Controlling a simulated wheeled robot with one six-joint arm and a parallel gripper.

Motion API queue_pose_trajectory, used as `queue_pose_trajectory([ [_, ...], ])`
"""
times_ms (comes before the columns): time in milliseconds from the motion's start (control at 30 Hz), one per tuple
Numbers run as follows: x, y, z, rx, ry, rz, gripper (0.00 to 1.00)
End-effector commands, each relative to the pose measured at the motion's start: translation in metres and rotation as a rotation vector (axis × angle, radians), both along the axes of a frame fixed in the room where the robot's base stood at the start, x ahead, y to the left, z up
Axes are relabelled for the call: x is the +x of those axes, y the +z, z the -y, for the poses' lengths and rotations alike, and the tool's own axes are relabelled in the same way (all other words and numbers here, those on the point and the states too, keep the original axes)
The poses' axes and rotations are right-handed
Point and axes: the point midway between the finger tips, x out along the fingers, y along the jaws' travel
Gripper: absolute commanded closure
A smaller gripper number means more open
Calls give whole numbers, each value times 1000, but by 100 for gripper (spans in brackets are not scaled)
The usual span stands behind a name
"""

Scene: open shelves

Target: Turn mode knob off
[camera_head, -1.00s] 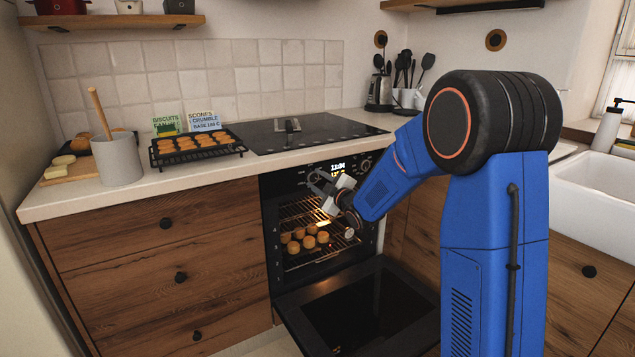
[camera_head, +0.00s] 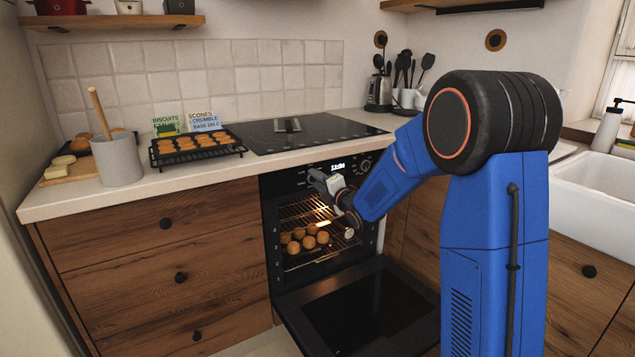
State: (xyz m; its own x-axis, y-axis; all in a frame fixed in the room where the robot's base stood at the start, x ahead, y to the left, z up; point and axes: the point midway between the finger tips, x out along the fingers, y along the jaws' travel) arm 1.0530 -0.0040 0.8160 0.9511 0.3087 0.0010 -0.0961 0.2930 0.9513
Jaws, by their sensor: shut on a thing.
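The oven's black control panel (camera_head: 291,181) is below the cooktop, with a lit display (camera_head: 338,167) and a knob (camera_head: 365,164) right of it. My gripper (camera_head: 316,179) is at the panel, left of and below the display. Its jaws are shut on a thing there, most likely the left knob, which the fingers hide. I cannot read any knob's setting. The oven door (camera_head: 355,310) hangs open, and several round baked pieces (camera_head: 304,240) sit on the rack inside.
The cooktop (camera_head: 300,132) is above the oven. A black rack of biscuits (camera_head: 197,145), two recipe cards (camera_head: 205,122) and a grey crock (camera_head: 117,160) stand on the counter at left. The open door fills the floor space before the oven.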

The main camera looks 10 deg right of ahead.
Motion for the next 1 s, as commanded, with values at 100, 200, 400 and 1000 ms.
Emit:
queue_pose_trajectory([
  [100,-1,-1,-1,-103,2,32,89],
  [200,-1,-1,-1,-194,2,61,89],
  [400,-1,-2,-1,-374,2,120,89],
  [1000,-1,-3,-1,-865,3,277,89],
])
